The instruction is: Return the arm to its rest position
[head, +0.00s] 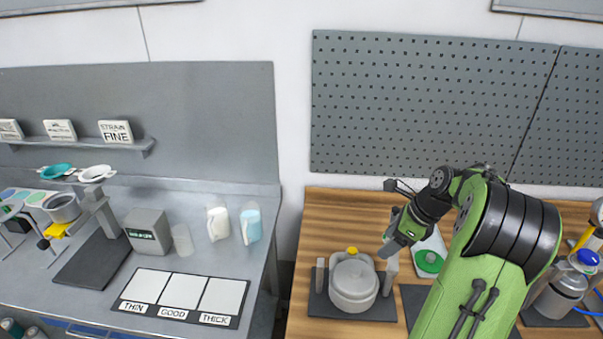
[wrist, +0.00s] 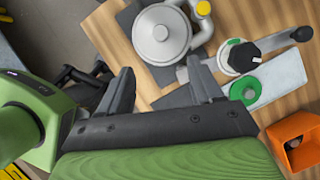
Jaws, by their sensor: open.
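My green arm rises at the right of the head view and bends over at the elbow. My gripper (head: 388,248) points down toward the wooden bench (head: 335,212), just right of a grey lidded pot. In the wrist view my gripper (wrist: 163,88) has its two dark fingers spread apart. Nothing shows between them except bench and dark mat. In the head view the fingertips are small and partly hard to make out.
The grey pot (head: 353,283) with a yellow knob stands on a dark mat. A green round part (head: 429,262) lies on a white plate behind my wrist. An orange box (wrist: 295,140) is at the wrist view's right. A grey bench (head: 200,265) stands left, across a gap.

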